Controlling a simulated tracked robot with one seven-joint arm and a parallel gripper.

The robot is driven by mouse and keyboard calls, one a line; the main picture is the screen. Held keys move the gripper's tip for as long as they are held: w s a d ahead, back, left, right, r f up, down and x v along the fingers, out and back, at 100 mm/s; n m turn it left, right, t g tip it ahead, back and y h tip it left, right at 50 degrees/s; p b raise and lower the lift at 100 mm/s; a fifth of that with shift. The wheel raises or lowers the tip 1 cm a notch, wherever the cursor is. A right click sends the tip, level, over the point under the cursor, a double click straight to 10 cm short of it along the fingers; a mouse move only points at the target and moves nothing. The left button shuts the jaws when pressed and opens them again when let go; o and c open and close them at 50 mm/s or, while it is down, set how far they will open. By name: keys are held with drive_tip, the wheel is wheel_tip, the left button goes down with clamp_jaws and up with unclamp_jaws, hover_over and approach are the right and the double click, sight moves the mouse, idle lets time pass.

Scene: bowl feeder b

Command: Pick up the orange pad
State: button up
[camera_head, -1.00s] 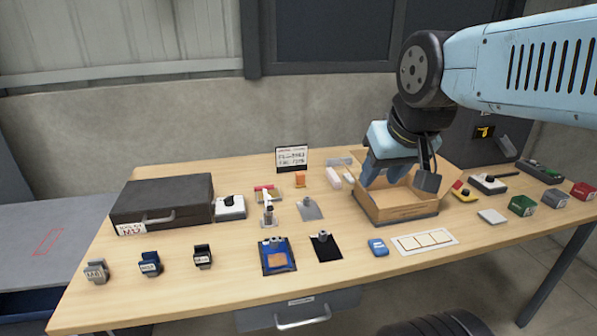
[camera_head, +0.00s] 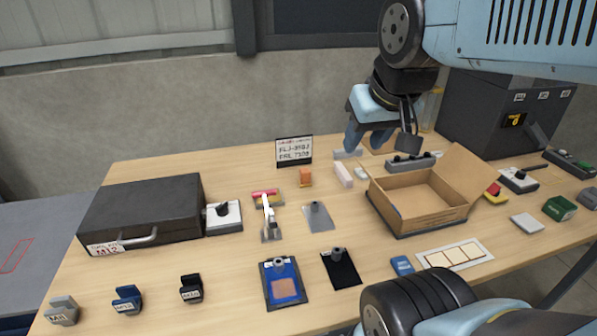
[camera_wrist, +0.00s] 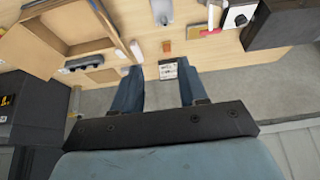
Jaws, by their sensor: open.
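A small orange block (camera_head: 305,177) stands on the table in front of the white sign, and shows in the wrist view (camera_wrist: 166,46). A flat orange-tan square (camera_head: 285,289) lies on a blue plate near the table's front. I cannot tell for sure which is the orange pad. My gripper (camera_head: 367,144) is open and empty above the back of the table, right of the orange block and apart from it. In the wrist view its two fingers (camera_wrist: 160,80) are spread, with the sign showing between their tips.
The sign (camera_head: 294,151) stands at the back. An open cardboard box (camera_head: 420,214) stands right of centre, with a pale pink bar (camera_head: 343,174) to its left. A black case (camera_head: 140,215) is at the left. A dark machine (camera_head: 505,120) stands at the back right.

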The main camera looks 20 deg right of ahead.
drive_tip(key=o, duration=0.3)
drive_tip(key=shift+w+r, duration=0.1)
drive_tip(key=shift+w, duration=0.15)
drive_tip(key=shift+o, duration=0.7)
drive_tip(key=w+g, duration=0.1)
drive_tip(key=w, duration=0.8)
drive_tip(key=shift+w+a+g, duration=0.2)
drive_tip(key=shift+a+g, duration=0.05)
drive_tip(key=shift+g, duration=0.05)
drive_tip(key=g, duration=0.4)
hover_over(305, 170)
wheel_tip(305, 170, down, 18)
drive_tip(key=r, duration=0.1)
wheel_tip(305, 170, down, 14)
drive_tip(key=shift+r, duration=0.1)
